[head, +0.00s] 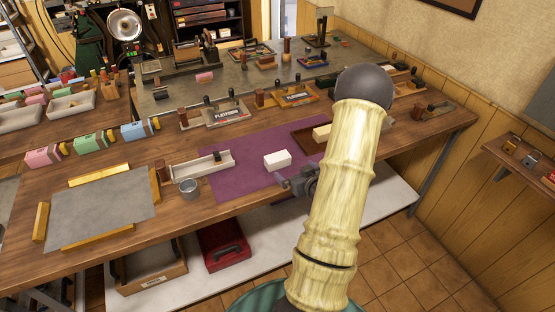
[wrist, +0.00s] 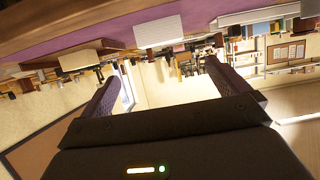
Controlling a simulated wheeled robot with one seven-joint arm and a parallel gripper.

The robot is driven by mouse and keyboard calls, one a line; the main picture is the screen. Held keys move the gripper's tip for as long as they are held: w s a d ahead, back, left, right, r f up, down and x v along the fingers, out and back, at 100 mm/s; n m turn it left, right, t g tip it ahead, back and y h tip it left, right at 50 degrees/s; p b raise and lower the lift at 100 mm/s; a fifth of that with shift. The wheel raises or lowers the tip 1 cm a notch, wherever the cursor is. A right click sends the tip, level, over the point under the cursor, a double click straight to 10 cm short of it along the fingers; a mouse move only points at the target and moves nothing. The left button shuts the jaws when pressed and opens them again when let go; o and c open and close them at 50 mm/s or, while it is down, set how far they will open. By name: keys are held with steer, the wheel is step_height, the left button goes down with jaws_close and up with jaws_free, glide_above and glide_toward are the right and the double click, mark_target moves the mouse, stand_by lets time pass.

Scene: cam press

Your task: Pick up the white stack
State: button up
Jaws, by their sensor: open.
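The white stack (head: 277,160) is a small white block lying on the purple mat (head: 228,177) near the front of the wooden bench. My gripper (head: 285,183) is just in front of it, at the bench's front edge, partly hidden by my arm. In the wrist view, which looks upside down, the white stack (wrist: 158,30) is at the top centre, beyond the open fingers of my gripper (wrist: 162,76). Nothing is between the fingers, and they look apart from the stack.
A cream block (head: 321,133) sits on a brown tray (head: 304,137) behind and right of the stack.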

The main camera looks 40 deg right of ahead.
steer(key=p, duration=0.2)
glide_toward(279, 159)
steer(key=x, duration=0.4)
steer(key=shift+d, duration=0.1)
steer(key=shift+p+x, duration=1)
steer(key=shift+x, duration=1.55)
steer(key=c, duration=1)
